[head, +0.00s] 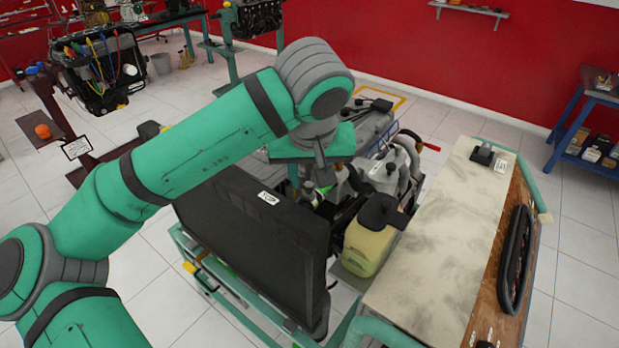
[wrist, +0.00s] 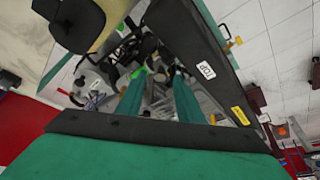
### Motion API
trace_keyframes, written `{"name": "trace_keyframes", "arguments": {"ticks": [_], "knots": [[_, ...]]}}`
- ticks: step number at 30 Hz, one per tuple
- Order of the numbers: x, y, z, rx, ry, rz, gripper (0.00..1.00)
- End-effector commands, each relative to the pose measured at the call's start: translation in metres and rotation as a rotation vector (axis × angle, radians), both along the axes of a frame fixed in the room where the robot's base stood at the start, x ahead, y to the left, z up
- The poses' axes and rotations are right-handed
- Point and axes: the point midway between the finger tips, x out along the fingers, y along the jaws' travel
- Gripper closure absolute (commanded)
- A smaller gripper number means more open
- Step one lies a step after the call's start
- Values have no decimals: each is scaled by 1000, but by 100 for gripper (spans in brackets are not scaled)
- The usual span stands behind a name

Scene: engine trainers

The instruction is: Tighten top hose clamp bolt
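My gripper (head: 318,182) is over the engine trainer, just behind the top edge of the black radiator (head: 255,235). In the wrist view its two green fingers (wrist: 158,78) stand apart, with a gap between them and nothing clearly held. Engine parts and hoses (wrist: 145,50) show beyond the fingertips. The radiator (wrist: 200,55), with a white label, lies right of the fingers in that view. A grey hose (head: 408,165) shows right of the gripper in the head view. I cannot pick out the top hose clamp or its bolt; they are too small or hidden by my arm and fingers.
A yellowish reservoir with a black cap (head: 368,245) stands right of the radiator. Green frame rails surround the trainer. Another engine stand (head: 100,75) is at the far left.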

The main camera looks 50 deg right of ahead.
Motion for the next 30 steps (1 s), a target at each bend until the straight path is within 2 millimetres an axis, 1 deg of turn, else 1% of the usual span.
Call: {"name": "trace_keyframes", "arguments": {"ticks": [1,5,13,14,15,18,25,30], "knots": [[1,-1,-4,0,0,1,66],[3,-3,-10,-1,1,0,66],[3,-4,-11,0,0,-2,66],[3,-4,-11,0,0,-2,69],[3,-4,-11,0,0,-2,78],[3,-4,-11,0,0,-2,100],[3,-4,-11,0,0,-7,100],[3,-3,-11,-1,1,-47,100]]}}
